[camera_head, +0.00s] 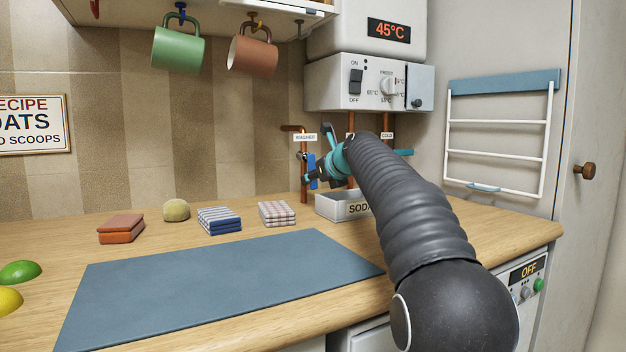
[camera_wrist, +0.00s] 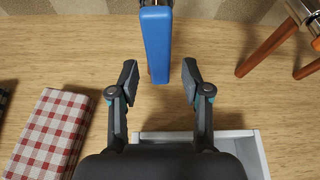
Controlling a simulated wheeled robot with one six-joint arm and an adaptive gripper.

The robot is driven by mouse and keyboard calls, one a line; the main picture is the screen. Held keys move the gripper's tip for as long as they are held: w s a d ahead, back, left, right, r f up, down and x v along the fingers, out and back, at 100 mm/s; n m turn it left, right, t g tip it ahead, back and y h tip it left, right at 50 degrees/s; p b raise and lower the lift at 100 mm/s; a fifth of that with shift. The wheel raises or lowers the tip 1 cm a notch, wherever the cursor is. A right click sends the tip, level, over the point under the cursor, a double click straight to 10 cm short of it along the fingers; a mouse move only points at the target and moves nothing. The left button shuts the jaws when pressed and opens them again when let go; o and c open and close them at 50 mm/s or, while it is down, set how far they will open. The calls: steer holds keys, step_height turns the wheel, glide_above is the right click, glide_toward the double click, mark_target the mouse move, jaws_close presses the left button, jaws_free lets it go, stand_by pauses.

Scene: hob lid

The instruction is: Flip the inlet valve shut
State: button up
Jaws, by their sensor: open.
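The inlet valve's blue lever (camera_head: 311,171) is on the copper pipe under the WASHER label (camera_head: 305,137), at the back wall. The lever hangs roughly along the pipe. In the wrist view the lever (camera_wrist: 156,42) comes in from the top, its lower end between my open fingertips. My gripper (camera_wrist: 159,76) shows a gap on both sides of the lever, with no contact seen. In the head view my arm partly hides the gripper and the valve area, so its exact depth to the lever cannot be told.
A grey SODA tray (camera_head: 335,208) stands below my gripper. More copper pipes, one labelled COLD (camera_head: 387,135), rise to the right under the heater box (camera_head: 368,84). A checked cloth (camera_head: 277,214) lies left of the tray. The blue mat (camera_head: 215,290) is bare.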

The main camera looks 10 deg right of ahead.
steer(key=shift+x, duration=1.2)
steer(key=shift+c, duration=0.3)
jaws_close()
